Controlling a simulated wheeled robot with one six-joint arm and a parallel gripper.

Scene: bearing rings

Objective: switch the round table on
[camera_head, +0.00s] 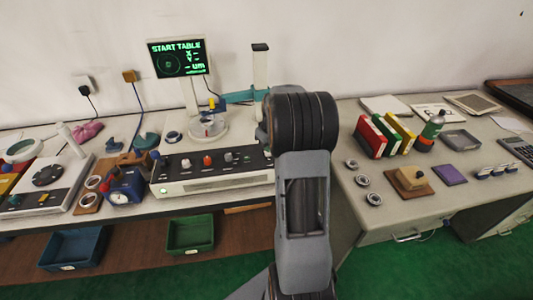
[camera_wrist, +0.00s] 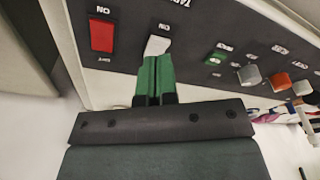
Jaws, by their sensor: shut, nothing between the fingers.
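The round table (camera_head: 208,129) stands on top of the white instrument with a dark control panel (camera_head: 205,165). The screen (camera_head: 177,57) above it reads "START TABLE". In the wrist view the panel shows a white rocker switch (camera_wrist: 157,45) under partly cut-off lettering, with a red rocker switch (camera_wrist: 102,36) to its left. My gripper (camera_wrist: 155,62) is shut and empty, its green fingertips right at the lower edge of the white switch. I cannot tell whether they touch it. In the head view my arm hides the gripper and the panel's right end.
A green button (camera_wrist: 215,57), a grey knob (camera_wrist: 248,75) and an orange knob (camera_wrist: 277,82) sit right of the white switch. A blue gauge box (camera_head: 124,186) stands left of the instrument. Several rings, books and a bottle (camera_head: 432,127) stand on the right bench.

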